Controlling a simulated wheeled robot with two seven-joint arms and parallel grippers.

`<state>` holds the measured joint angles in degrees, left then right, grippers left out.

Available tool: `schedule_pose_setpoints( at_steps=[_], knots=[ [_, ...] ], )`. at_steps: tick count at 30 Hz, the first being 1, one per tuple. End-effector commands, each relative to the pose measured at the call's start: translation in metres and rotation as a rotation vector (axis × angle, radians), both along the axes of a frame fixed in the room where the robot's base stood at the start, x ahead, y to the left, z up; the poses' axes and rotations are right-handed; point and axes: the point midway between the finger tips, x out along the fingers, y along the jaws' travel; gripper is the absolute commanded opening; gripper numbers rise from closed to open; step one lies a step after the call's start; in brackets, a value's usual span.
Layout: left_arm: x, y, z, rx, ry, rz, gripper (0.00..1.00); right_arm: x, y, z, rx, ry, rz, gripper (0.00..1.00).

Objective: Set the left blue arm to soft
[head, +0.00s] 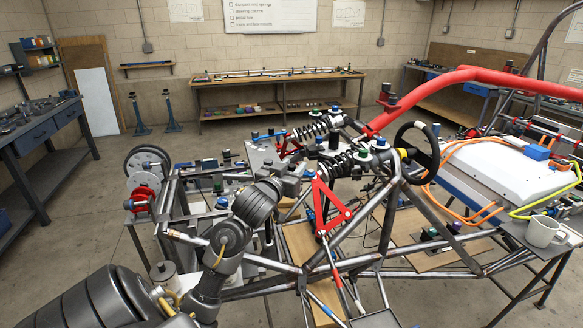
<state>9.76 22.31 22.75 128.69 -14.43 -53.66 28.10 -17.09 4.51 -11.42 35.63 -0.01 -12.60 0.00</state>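Two coil-over dampers sit on the tube chassis (345,262): a near one with a black spring (340,166) and a far one (310,128). Round knobs with blue and green tops stand near their upper ends, including a blue-topped one (363,143) and a green-topped one (380,143). I cannot make out which part is the left blue arm, nor any setting mark. My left arm reaches in from the lower left; its gripper (293,181) is beside the near damper's lower left end. Its fingers are too small and overlapped to read. My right gripper is not identifiable.
A red triangular wishbone (330,208) stands just right of my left gripper. A black steering wheel (418,152) and a thick red tube (470,80) lie to the right. A white mug (543,231) stands at the right edge. Chassis tubes crowd the middle; open floor lies left.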

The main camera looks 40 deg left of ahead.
Motion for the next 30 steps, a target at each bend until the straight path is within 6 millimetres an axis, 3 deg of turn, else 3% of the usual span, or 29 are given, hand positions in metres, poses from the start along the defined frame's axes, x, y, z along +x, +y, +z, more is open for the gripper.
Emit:
schedule_pose_setpoints(
  at_steps=[11,16,23,24,30],
  knots=[
    [-0.005,-0.001,0.000,0.001,0.000,0.001,0.39,-0.003,0.000,-0.001,0.000,0.004,0.000,0.00],
    [-0.029,-0.009,-0.001,0.004,0.001,0.000,0.39,-0.003,0.000,-0.004,0.000,0.004,0.000,0.00],
    [-0.081,-0.027,-0.001,0.004,0.003,-0.001,0.39,-0.003,0.000,-0.005,0.000,0.005,0.001,0.00],
    [-0.081,-0.028,0.006,-0.009,0.004,-0.004,0.39,-0.003,0.000,0.013,0.000,0.005,0.001,0.00],
    [-0.093,-0.033,0.004,-0.007,0.003,-0.006,0.39,-0.004,0.000,0.037,0.000,0.006,0.001,0.00]
  ],
)
